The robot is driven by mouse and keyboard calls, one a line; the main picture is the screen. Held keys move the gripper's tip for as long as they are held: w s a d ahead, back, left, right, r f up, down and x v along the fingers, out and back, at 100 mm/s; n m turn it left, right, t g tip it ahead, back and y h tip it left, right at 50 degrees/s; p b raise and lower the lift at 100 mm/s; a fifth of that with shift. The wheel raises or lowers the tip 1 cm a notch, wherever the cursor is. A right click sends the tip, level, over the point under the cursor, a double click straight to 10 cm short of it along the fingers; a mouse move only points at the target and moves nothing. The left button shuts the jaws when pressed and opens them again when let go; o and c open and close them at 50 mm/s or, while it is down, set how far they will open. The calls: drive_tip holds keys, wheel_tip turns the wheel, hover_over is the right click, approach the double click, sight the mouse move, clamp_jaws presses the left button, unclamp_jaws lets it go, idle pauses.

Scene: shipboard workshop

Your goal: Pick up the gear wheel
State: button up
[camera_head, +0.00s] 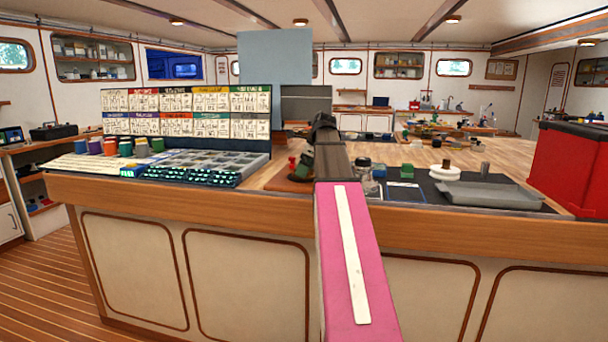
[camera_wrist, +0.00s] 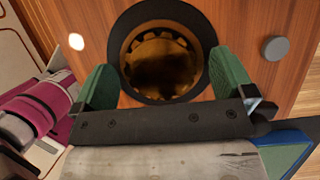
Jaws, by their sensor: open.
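A round brass-coloured part with teeth around its inside, apparently the gear wheel (camera_wrist: 163,65), shows in the wrist view within a thick dark ring. It is at the top middle, against a wood surface. My gripper (camera_wrist: 164,66) is open, with its green fingers on the left and right of the dark ring. Nothing is clamped between the fingers. I cannot tell whether either finger touches the ring. In the head view my pink arm reaches over the counter and hides much of the area beyond it, and I cannot make out the gear wheel there.
The wooden counter (camera_head: 230,211) carries a parts tray (camera_head: 215,165) and label boards (camera_head: 188,115) at left. Right of my arm are a glass jar (camera_head: 364,176), a grey tray (camera_head: 490,195) and a red toolbox (camera_head: 570,165). A grey disc (camera_wrist: 275,48) lies right of the ring.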

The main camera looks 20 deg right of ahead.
drive_tip(key=shift+f, duration=0.1)
drive_tip(key=c, duration=1.1)
drive_tip(key=shift+r, duration=0.6)
drive_tip(key=r, duration=0.2)
drive_tip(key=a+r, duration=0.1)
drive_tip(key=shift+a+r, duration=0.1)
drive_tip(key=shift+r, duration=0.25)
drive_tip(key=a+r, duration=0.2)
drive_tip(key=a, duration=0.1)
drive_tip(key=s+a+r, duration=0.1)
drive_tip(key=a+r, duration=0.1)
drive_tip(key=a, duration=0.2)
drive_tip(key=a+r, duration=0.2)
drive_tip(key=a, duration=0.1)
drive_tip(key=shift+s+a+r, duration=0.1)
drive_tip(key=shift+s+a, duration=0.05)
